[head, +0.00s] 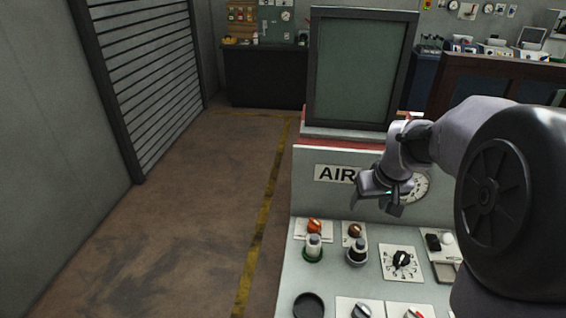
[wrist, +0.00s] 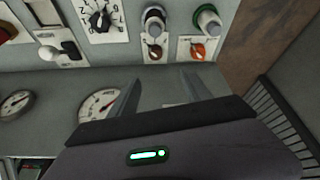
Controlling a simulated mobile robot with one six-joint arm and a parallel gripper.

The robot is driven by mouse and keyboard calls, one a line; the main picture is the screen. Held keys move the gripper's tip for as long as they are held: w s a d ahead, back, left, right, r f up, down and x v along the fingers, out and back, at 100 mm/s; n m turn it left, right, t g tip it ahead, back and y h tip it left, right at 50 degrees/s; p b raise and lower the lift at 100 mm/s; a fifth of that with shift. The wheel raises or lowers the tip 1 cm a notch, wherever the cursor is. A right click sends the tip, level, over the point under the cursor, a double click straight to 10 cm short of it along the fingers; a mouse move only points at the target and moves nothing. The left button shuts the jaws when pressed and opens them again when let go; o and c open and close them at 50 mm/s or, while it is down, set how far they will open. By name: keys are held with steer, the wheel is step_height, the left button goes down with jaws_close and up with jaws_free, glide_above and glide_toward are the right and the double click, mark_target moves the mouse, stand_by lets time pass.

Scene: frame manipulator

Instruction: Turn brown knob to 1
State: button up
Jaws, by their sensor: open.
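The brown knob (head: 354,231) sits on a small white plate on the console's sloped panel, in the head view right of the orange knob. In the wrist view the brown knob (wrist: 155,51) is near the top middle, just beyond my fingertips. My gripper (head: 380,200) is open and empty, in front of the upright AIR panel, above the console and apart from the knob. In the wrist view my gripper's two fingers (wrist: 160,88) are spread. Markings around the brown knob are too small to read.
An orange knob (head: 314,226) is beside the brown one. Switches with green (head: 313,248) and grey (head: 357,250) collars stand close in front. A black dial (head: 402,261) is to the right. A gauge (head: 416,187) and a monitor (head: 360,70) are behind. Floor at left is clear.

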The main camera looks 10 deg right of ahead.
mark_target(355, 228)
steer(key=b+x, duration=0.2)
steer(key=x, duration=0.4)
steer(key=d+b+x, duration=0.1)
steer(key=b+x, duration=0.1)
steer(key=x, duration=0.4)
steer(key=b+x, duration=0.1)
steer(key=x, duration=0.5)
steer(key=shift+d+f+b, duration=0.2)
steer(key=shift+b, duration=0.2)
jaws_close()
